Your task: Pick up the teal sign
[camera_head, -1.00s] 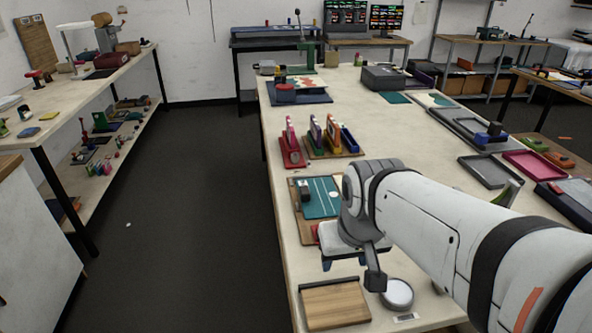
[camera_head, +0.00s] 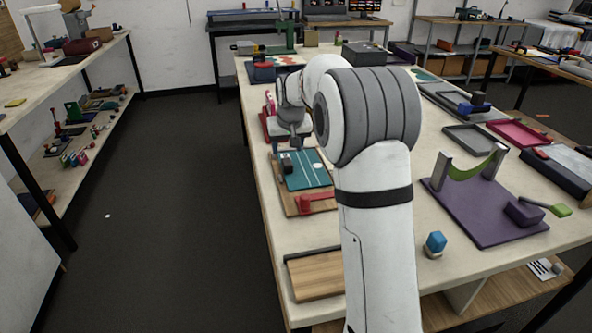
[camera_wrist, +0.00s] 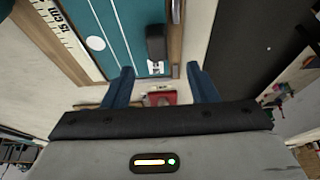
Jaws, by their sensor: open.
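A flat teal panel with white lines and a white spot, which looks like the teal sign (camera_head: 310,178), lies on a wooden board (camera_head: 292,206) near the table's left edge. It also shows at the top of the wrist view (camera_wrist: 110,22). A dark block (camera_wrist: 156,42) sits on it at its right side there. My gripper (camera_wrist: 162,82) is open, its two blue fingers apart with nothing held between them. In the head view my gripper (camera_head: 297,143) is just beyond the panel's far end, partly hidden by my arm.
A red piece (camera_head: 318,201) lies at the board's near edge, and another wooden tray (camera_head: 315,276) lies nearer. A purple stand (camera_head: 480,215) with a green curved piece stands right of my arm. The floor left of the table is clear.

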